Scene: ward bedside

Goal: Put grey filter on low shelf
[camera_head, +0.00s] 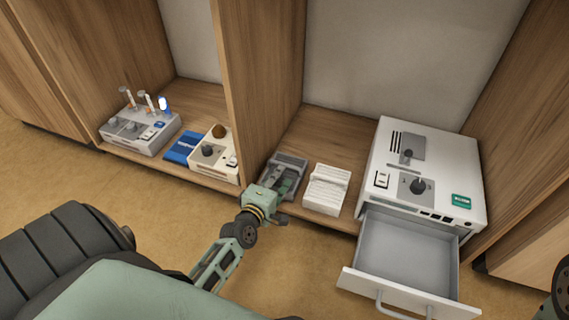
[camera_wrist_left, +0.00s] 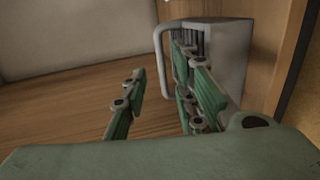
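The grey filter (camera_head: 291,160) is in the right compartment of the low wooden shelf (camera_head: 318,140), close to the upright divider. In the left wrist view the grey filter (camera_wrist_left: 228,55) is a grey box with dark slots and a loop handle (camera_wrist_left: 158,50). My left gripper (camera_head: 280,188) reaches in over the shelf's front edge at the filter. In the wrist view its green fingers (camera_wrist_left: 160,95) are apart, with the handle showing in the gap between them. The right finger covers part of the filter. Whether a finger touches it, I cannot tell. My right gripper is not seen.
A white slatted block (camera_head: 328,188) stands just right of the filter. Further right is a white machine (camera_head: 425,160) with its drawer (camera_head: 405,255) pulled out. Left of the divider (camera_head: 255,85) are a cream device (camera_head: 213,155), a blue folder (camera_head: 182,147) and a grey knobbed unit (camera_head: 140,130).

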